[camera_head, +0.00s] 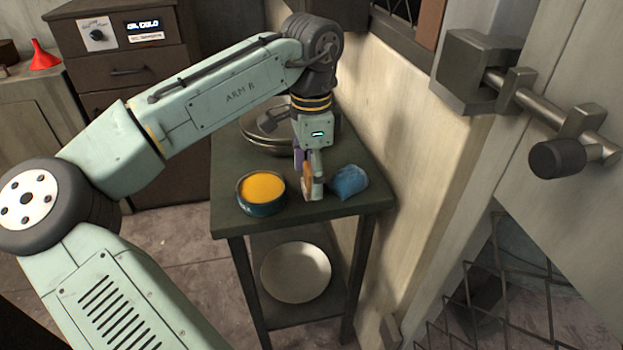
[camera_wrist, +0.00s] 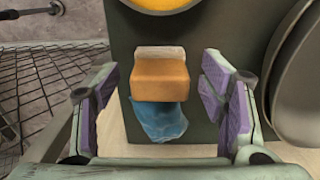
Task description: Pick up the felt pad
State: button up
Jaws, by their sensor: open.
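A tan-orange block with a pale grey strip along one edge (camera_wrist: 160,80) looks like the felt pad. It is on the dark table, and in the head view only part of it (camera_head: 307,190) shows beside my fingers. My gripper (camera_head: 310,178) points down over the table, close to the block. In the wrist view my gripper (camera_wrist: 161,98) is open, with its purple-padded fingers on either side of the block and a gap at each side. I cannot tell how far the fingers are above the tabletop.
A crumpled blue cloth (camera_head: 349,180) lies right beside the block. A dark bowl with yellow contents (camera_head: 261,192) stands to the left. Stacked metal bowls (camera_head: 258,128) stand behind. The wall (camera_head: 390,150) borders the table's right side. A pale dish (camera_head: 296,272) is on the lower shelf.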

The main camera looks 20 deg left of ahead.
jog(key=shift+f, duration=0.2)
jog(key=shift+c, duration=0.6)
jog(key=c, duration=1.1)
jog(key=shift+r, duration=0.1)
jog(key=shift+r, duration=0.55)
notch_tip(320, 180, up, 2)
jog(key=shift+r, duration=0.15)
jog(key=s, duration=0.5)
jog(key=s+r+b, duration=0.1)
jog(key=s, duration=0.4)
jog(key=s+d+b, duration=0.1)
jog(key=s, duration=0.5)
jog(key=shift+d+r, duration=0.1)
jog(key=shift+r, duration=0.15)
